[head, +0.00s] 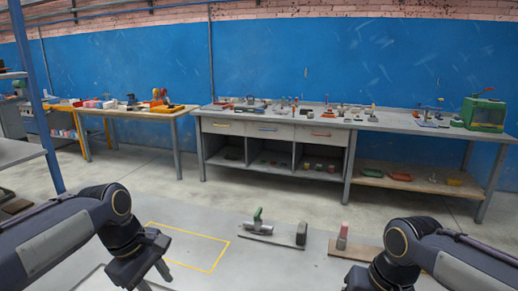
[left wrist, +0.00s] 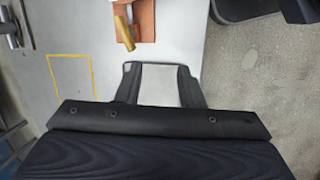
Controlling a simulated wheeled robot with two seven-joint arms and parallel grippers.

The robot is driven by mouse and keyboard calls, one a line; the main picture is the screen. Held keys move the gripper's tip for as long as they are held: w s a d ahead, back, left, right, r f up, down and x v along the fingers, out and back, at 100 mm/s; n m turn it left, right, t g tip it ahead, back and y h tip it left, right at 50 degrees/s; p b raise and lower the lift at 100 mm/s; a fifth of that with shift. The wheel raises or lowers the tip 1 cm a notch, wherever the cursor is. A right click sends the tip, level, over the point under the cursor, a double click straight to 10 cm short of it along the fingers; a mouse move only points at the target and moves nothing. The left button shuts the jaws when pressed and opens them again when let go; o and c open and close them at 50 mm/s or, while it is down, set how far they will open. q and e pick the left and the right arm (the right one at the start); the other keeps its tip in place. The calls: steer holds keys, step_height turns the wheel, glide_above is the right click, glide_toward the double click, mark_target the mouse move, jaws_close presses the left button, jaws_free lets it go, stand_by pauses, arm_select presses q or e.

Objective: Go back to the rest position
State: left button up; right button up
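My left gripper (head: 153,277) is at the lower left of the head view, over the grey work surface (head: 215,220). In the left wrist view its two dark fingers (left wrist: 157,70) stand apart, with a pale grey rectangle between them; I see nothing clearly gripped. My right gripper (head: 376,285) is at the lower right of the head view, cut by the frame's bottom edge. Its fingers are not clear. A yellow outlined rectangle (head: 227,242) is marked on the surface, right of my left gripper, and its line also shows in the left wrist view (left wrist: 92,75).
A blue post (head: 38,100) stands at left. A long bench (head: 390,122) stands against the back wall, beyond open floor.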

arm_select(q)
steer(key=s+f+m+t+p, duration=0.1)
steer(key=s+m+t, duration=0.1)
steer(key=s+m, duration=0.4)
steer(key=s+f+m+t+h+p, duration=0.1)
steer(key=s+m, duration=0.4)
steer(key=s, duration=0.8)
steer(key=shift+s+f+m+t+p, duration=0.2)
steer(key=shift+f+m+t+p, duration=0.15)
steer(key=shift+t+p, duration=0.4)
arm_select(e)
steer(key=s+d+n+t+y, duration=0.1)
steer(key=s+t, duration=0.3)
steer(key=s, duration=1)
steer(key=shift+y, duration=0.4)
